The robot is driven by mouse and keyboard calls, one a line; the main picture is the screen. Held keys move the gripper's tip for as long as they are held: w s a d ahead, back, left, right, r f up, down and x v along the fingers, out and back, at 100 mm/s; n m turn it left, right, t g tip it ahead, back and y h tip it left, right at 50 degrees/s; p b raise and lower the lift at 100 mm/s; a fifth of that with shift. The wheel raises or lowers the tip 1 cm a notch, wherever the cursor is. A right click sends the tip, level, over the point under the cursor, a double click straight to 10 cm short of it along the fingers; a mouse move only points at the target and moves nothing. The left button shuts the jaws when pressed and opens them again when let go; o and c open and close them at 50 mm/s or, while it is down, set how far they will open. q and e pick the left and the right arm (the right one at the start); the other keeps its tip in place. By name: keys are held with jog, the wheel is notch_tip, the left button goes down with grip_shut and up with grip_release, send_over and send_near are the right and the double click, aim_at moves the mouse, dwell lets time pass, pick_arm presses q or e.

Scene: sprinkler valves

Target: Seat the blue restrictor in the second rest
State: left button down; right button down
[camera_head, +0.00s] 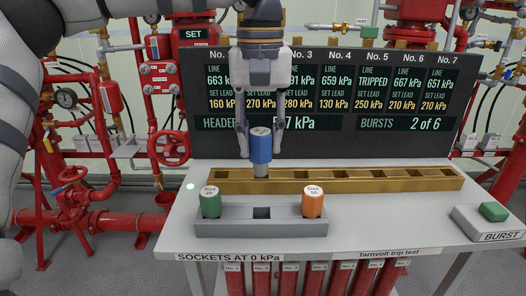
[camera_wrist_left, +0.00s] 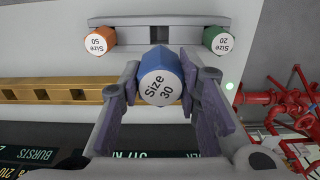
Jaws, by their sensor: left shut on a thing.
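The blue restrictor (camera_head: 261,149), marked Size 30 on its white top, is upright with a narrower grey lower end. It also shows in the wrist view (camera_wrist_left: 160,78). My left gripper (camera_head: 260,138) is shut on it, one finger on each side. It hangs over the left part of the brass bar (camera_head: 330,185), which has a row of square sockets. Its lower end is close to the bar's top; I cannot tell whether they touch. The socket beneath is hidden in the wrist view. My right gripper is out of view.
A grey holder (camera_head: 262,228) in front has an empty middle socket. A green restrictor (camera_head: 210,204) stands at its left, an orange one (camera_head: 312,204) at its right. A display board (camera_head: 335,105) stands behind the bar; a green button (camera_head: 493,211) sits at right.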

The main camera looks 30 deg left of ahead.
aim_at(262, 157)
pick_arm(q)
jog(key=shift+d, duration=0.15)
jog(key=shift+f, duration=3.85)
jog(key=shift+f, duration=2.05)
jog(key=c, duration=1.1)
grip_release()
jog(key=shift+r, duration=4)
